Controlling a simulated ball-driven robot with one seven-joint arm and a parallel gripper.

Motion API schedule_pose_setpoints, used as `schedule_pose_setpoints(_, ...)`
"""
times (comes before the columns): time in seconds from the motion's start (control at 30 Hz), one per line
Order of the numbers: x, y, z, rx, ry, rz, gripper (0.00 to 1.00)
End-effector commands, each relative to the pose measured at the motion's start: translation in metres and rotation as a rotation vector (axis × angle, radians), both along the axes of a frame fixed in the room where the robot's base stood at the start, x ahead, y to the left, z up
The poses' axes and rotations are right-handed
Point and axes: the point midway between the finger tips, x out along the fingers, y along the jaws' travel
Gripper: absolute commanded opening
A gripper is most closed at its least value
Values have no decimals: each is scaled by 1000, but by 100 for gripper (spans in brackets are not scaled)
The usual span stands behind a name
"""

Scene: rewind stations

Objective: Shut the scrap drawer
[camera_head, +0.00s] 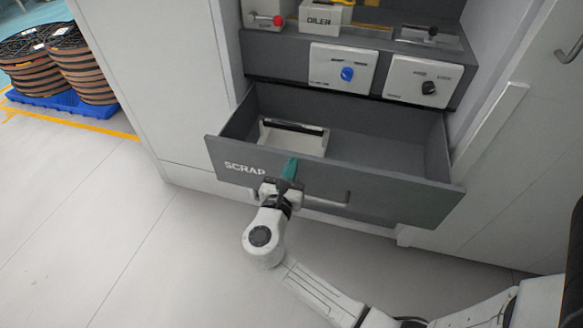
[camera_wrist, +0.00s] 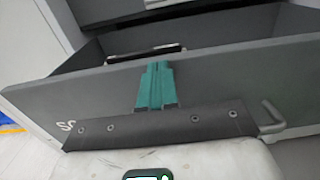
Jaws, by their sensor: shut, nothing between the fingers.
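The scrap drawer (camera_head: 400,197) is a dark grey drawer with white SCRAP lettering, and it stands pulled out of the cabinet. A light box-like item with a dark slot (camera_head: 292,139) lies inside it at the left. My gripper (camera_head: 290,169) is shut and empty, its teal fingers at the drawer's front panel, just right of the lettering. In the wrist view the teal fingers (camera_wrist: 156,85) are together against or just before the front panel (camera_wrist: 230,75); I cannot tell if they touch. The bar handle (camera_head: 335,198) is right of the fingers, partly hidden by my gripper.
Above the drawer are two white panels with a blue knob (camera_head: 347,74) and a black knob (camera_head: 428,88), and an OILER box (camera_head: 320,18). Reels on a blue pallet (camera_head: 65,102) stand at the far left. The floor (camera_head: 90,220) at left is clear.

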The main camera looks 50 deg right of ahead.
Motion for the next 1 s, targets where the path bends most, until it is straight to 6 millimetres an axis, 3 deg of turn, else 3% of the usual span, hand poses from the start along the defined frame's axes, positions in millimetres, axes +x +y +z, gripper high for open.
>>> schedule_pose_setpoints(0.27, 0, -1, 0, 0, 0, 0, 0)
schedule_pose_setpoints(0.47, 6, -16, 0, 0, 0, -2, 0)
schedule_pose_setpoints(0.67, 19, -54, 0, 1, -2, -4, 0)
schedule_pose_setpoints(1.0, 51, -144, -3, 1, -4, -6, 0)
